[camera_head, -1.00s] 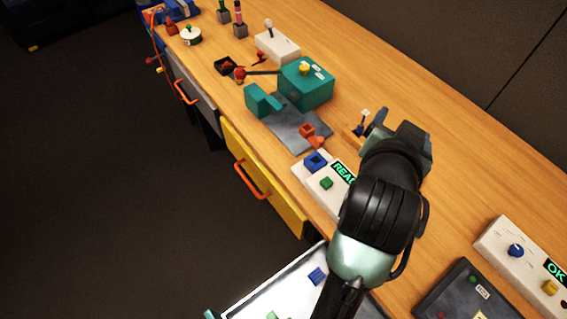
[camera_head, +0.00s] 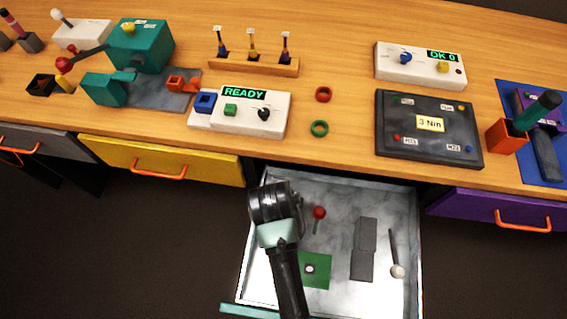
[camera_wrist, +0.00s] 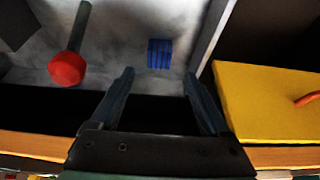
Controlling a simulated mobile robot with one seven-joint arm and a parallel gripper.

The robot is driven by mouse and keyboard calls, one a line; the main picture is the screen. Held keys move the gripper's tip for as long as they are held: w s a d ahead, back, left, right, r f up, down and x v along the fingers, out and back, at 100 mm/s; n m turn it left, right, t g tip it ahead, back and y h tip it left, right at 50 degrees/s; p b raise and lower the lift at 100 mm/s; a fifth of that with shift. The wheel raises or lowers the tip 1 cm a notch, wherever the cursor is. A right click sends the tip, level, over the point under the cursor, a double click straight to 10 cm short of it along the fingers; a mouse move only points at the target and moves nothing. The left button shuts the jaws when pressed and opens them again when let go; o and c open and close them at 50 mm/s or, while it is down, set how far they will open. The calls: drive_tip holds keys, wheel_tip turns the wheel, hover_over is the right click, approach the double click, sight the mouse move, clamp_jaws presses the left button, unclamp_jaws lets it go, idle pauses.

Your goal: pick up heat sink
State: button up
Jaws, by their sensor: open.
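The heat sink (camera_wrist: 159,53) is a small blue finned block. It lies on the metallic floor of the open drawer, near a side wall, in the wrist view. In the head view it is hidden, apparently behind my arm. My gripper (camera_wrist: 165,88) is open and empty. Its two dark fingers point into the drawer, and the heat sink shows beyond the fingertips, between their lines, apart from both. In the head view my arm is over the left part of the open drawer (camera_head: 345,185), and the fingers are hidden.
The yellow drawer (camera_head: 165,160) is closed on the left. The counter edge is close behind the gripper.

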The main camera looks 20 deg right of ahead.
drive_tip(key=x, duration=0.2)
drive_tip(key=b+x, duration=0.1)
drive_tip(key=x, duration=0.2)
drive_tip(key=shift+s+f, duration=0.2)
drive_tip(key=shift+f, duration=0.25)
drive_tip(key=shift+c, duration=0.2)
clamp_jaws()
